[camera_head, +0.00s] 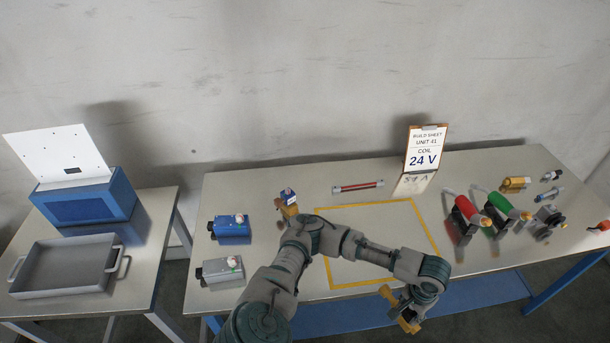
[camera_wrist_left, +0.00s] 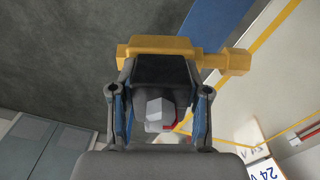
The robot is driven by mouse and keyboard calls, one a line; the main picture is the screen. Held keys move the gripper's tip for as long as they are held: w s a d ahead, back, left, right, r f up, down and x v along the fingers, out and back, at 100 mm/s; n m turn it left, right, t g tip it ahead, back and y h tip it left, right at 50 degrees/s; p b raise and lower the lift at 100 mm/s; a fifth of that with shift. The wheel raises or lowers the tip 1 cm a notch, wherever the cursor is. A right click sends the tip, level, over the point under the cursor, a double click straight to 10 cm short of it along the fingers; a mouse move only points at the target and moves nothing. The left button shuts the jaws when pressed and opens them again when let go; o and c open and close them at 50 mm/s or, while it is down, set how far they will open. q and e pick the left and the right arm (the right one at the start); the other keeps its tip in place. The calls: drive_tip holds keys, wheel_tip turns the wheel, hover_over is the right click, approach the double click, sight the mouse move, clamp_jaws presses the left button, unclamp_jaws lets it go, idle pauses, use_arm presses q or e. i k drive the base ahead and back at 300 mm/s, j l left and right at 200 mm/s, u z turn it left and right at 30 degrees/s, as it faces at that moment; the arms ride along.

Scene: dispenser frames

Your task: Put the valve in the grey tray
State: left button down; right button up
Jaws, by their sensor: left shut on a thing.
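My left gripper (camera_head: 408,302) is shut on a brass-coloured valve (camera_head: 386,292) at the table's front edge, right of centre. In the left wrist view the valve (camera_wrist_left: 170,46) lies across the fingertips, its narrower end pointing right. A dark block and a grey stub show between the fingers (camera_wrist_left: 158,95); part of the valve is hidden by the gripper. The grey tray (camera_head: 22,293) stands empty on the left side table, far to the left of the gripper. It is shallow, with side handles. My right gripper is not in view.
A blue box (camera_head: 85,205) stands behind the tray. On the main table are a blue unit (camera_head: 231,228), a grey unit (camera_head: 217,270), a brass piece with a blue top (camera_head: 288,200), the build sheet (camera_head: 424,148) and red and green-handled tools (camera_head: 500,205). A gap separates the tables.

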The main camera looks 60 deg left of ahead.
sight(81, 262)
drive_tip(key=k+j+z, duration=0.15)
drive_tip(key=k+z, duration=0.15)
drive_tip(key=k, duration=0.4)
drive_tip(key=k+z, duration=0.3)
drive_tip(key=k, duration=0.45)
drive_tip(key=k+u, duration=0.3)
drive_tip(key=k+j+u, duration=0.15)
drive_tip(key=k+u, duration=0.15)
drive_tip(key=k, duration=0.2)
drive_tip(key=k+j+u, duration=0.3)
drive_tip(key=k+l, duration=0.1)
